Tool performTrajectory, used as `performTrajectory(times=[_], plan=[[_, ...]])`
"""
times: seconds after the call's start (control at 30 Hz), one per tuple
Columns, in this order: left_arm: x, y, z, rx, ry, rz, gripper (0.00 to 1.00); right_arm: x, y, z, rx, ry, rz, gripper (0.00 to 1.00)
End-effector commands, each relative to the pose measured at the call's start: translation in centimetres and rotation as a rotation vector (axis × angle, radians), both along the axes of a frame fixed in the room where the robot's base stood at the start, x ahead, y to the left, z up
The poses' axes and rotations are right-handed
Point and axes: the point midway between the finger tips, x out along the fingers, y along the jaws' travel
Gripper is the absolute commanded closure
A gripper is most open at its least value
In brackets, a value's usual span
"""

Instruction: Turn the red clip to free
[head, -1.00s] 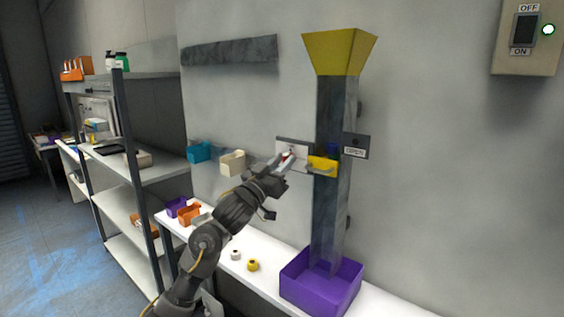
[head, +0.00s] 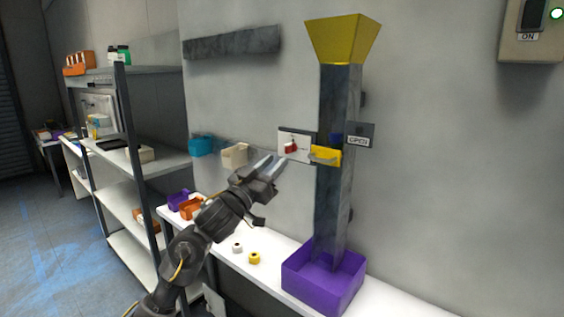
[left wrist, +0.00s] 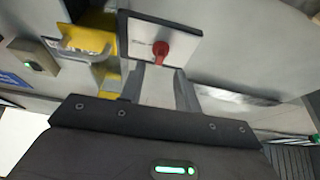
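The red clip (head: 291,147) sits on a white plate (head: 298,136) on the wall, left of the grey chute. In the left wrist view the red clip (left wrist: 161,49) shows as a round knob with a short stem pointing down. Its white plate (left wrist: 140,34) shows behind it. My left gripper (head: 272,166) is just below and left of the clip, apart from it in the head view. Its two fingers (left wrist: 162,80) are spread with nothing held between them. My right gripper is in neither view.
A grey chute (head: 335,185) with a yellow funnel (head: 343,42) stands right of the clip, with a yellow handle (head: 326,155) and an OPEN sign (head: 359,136). A purple bin (head: 323,283) is beneath.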

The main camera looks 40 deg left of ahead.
Motion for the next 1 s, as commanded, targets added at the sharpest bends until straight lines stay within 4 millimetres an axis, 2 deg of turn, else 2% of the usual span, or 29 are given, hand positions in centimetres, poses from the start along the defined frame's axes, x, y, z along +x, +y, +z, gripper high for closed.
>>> performTrajectory(times=[0.03, 0.1, 0.33, 1.0], plan=[[-1.0, 0.0, -0.9, 0.004, 0.002, 0.001, 0.67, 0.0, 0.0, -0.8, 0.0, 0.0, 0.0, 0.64], [-2.2, 0.0, -1.4, 0.004, 0.002, 0.001, 0.67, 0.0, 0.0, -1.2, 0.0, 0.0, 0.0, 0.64], [-4.6, -0.1, -2.1, 0.001, 0.0, 0.0, 0.67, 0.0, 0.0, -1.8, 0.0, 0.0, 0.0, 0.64], [-5.0, -0.1, -2.2, -0.001, 0.002, 0.001, 0.67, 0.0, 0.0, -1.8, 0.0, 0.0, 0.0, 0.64]])
